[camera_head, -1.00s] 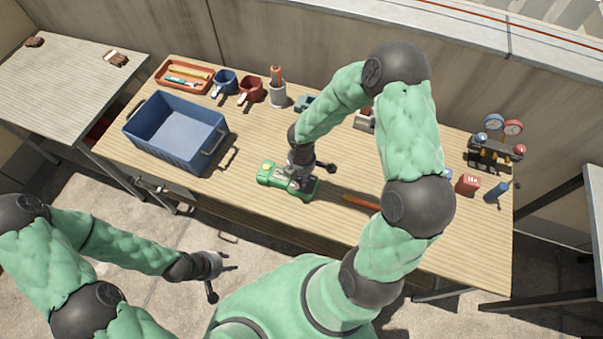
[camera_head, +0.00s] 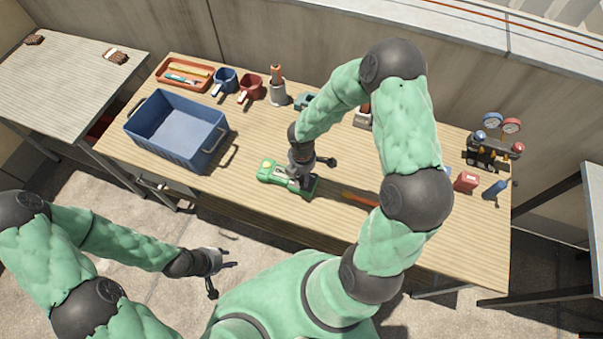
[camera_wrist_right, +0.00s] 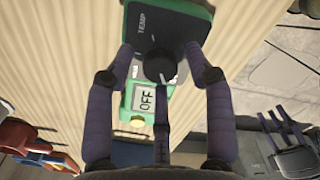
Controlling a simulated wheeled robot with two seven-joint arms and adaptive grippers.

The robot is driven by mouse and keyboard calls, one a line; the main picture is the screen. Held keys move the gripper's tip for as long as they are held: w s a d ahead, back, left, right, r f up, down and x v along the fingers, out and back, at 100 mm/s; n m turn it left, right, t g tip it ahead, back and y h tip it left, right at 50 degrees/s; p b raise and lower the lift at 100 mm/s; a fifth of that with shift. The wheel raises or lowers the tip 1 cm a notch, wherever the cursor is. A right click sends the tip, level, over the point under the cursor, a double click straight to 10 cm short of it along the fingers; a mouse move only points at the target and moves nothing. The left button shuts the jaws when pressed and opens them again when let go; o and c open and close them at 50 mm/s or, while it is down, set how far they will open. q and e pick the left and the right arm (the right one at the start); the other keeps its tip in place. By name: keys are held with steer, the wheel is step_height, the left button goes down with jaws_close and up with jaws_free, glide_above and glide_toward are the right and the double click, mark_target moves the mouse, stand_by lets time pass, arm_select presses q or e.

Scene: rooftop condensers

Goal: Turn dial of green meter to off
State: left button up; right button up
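The green meter (camera_head: 272,174) lies on the wooden workbench near its front edge, below my right gripper (camera_head: 303,178). In the right wrist view, the meter (camera_wrist_right: 205,8) has a black face marked TEMP, a round black dial (camera_wrist_right: 160,66) and a small screen (camera_wrist_right: 144,99) reading OFF. My right gripper (camera_wrist_right: 160,62) points down over the dial, its fingers spread around it with gaps visible at the sides. The dial's pointer setting is unclear. My left gripper (camera_head: 226,263) is open and empty, off the bench's front edge.
A blue bin (camera_head: 175,130) stands at the bench's left. An orange-handled tool (camera_head: 360,198) lies right of the meter. A gauge manifold (camera_head: 493,150) stands at far right.

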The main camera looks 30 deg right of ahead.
step_height(320, 180, up, 12)
stand_by(0.8)
stand_by(0.5)
